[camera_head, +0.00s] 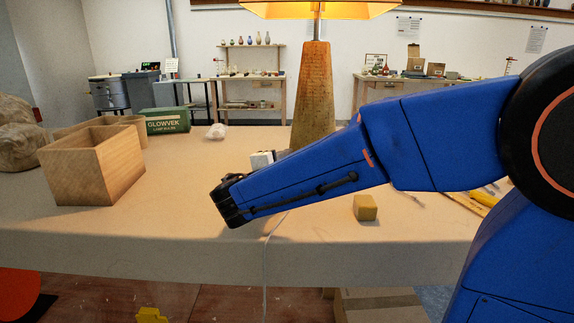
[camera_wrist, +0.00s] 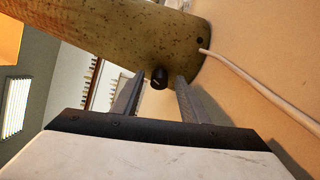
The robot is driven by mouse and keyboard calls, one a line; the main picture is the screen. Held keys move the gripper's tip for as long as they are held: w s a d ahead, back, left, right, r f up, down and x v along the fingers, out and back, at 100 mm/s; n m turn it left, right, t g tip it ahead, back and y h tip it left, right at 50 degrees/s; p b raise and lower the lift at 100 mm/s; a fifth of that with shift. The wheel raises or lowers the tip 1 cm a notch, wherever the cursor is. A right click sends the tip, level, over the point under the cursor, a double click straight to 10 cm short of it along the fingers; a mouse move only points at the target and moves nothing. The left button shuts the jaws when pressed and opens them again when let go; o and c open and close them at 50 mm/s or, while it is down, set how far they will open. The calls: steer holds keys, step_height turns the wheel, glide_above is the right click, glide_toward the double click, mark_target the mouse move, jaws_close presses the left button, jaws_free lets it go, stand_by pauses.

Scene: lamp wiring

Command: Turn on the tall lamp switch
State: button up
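The tall lamp (camera_head: 314,95) stands on the table with a tapered, speckled brown body, and its orange shade (camera_head: 318,8) glows brightly. In the wrist view the lamp's body (camera_wrist: 120,35) lies across the top, tilted by the camera angle. A small dark switch knob (camera_wrist: 159,78) sticks out low on the body. My gripper (camera_wrist: 157,88) is open, with one finger on each side of the knob's line; I cannot tell whether the tips reach past it.
A white cord (camera_wrist: 255,82) leaves the lamp's base, and a cord (camera_head: 266,262) hangs over the table's front edge. An open wooden box (camera_head: 92,172), a green GLOWVEK box (camera_head: 165,120) and a yellowish block (camera_head: 365,207) are on the table (camera_head: 150,222). The left front is clear.

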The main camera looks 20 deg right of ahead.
steer(key=v, duration=1.7)
steer(key=shift+s+a+r, duration=0.1)
steer(key=shift+s, duration=0.05)
stand_by(0.3)
